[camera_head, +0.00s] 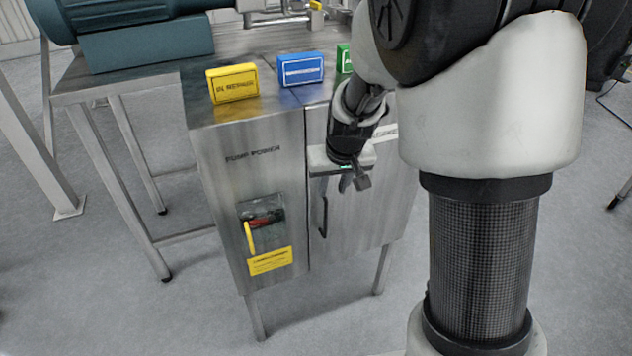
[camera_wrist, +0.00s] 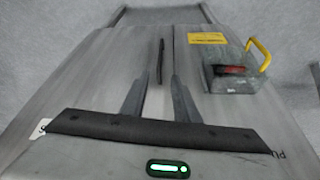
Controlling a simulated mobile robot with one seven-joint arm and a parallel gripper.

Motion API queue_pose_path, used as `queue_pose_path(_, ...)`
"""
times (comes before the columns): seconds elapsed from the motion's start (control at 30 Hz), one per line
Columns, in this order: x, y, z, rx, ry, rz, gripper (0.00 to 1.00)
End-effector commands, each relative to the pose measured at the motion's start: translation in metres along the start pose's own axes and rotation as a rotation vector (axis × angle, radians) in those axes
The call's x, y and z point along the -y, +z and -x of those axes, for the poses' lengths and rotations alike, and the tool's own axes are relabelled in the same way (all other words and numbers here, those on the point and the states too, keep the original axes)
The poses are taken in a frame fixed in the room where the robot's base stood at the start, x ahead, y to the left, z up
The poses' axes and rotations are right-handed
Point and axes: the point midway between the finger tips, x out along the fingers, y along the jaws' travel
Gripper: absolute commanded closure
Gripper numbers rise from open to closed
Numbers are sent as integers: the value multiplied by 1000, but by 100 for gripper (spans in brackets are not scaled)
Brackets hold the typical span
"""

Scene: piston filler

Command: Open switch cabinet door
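The switch cabinet (camera_head: 225,165) is a grey steel box on legs. Its door (camera_head: 375,220) is the right front panel and looks shut. A thin dark vertical handle (camera_head: 323,212) sits near the door's left edge. My gripper (camera_head: 352,183) is in front of the upper door, to the right of the handle's top in the head view. In the wrist view my gripper (camera_wrist: 160,80) is open, with a gap between its fingers. The handle (camera_wrist: 160,60) shows in line with that gap, beyond the fingertips. Nothing is held. Contact with the door cannot be told.
Left of the door is a recessed switch (camera_head: 262,217) with a yellow lever, above a yellow label (camera_head: 270,261). Yellow (camera_head: 232,84) and blue (camera_head: 300,69) blocks and a partly hidden green block (camera_head: 344,58) stand on top. Floor in front is clear.

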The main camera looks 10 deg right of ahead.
Motion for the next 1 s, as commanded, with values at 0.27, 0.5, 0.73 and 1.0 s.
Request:
queue_pose_path(0.27, -1, 2, -46, 4, 1, -1, 72)
queue_pose_path(0.5, -1, 2, -98, 3, 1, -2, 72)
queue_pose_path(0.73, -1, 1, -143, 2, 1, -1, 72)
queue_pose_path(1.0, 0, 0, -169, 0, 0, 0, 72)
